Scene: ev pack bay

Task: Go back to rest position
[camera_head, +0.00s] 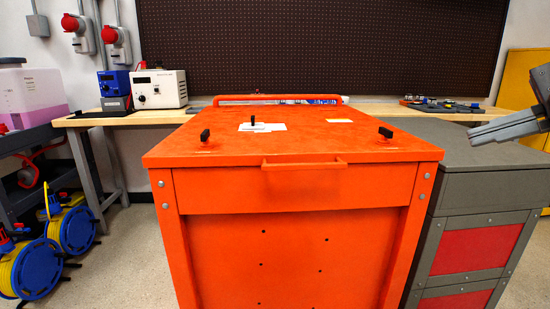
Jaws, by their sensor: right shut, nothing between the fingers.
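My right gripper (476,136) comes in at the right edge, with its grey fingers pointing left and slightly down. It is shut and empty, in front of or over the grey cabinet (490,158); its exact height is hard to judge. It is apart from the orange cart (300,188) in the middle. My left gripper does not show.
Two black toggle clamps (205,136) (385,133), a white card (262,127) and an orange handle (302,165) are on the cart. A wooden bench (150,118) with a white power supply (160,88) stands behind.

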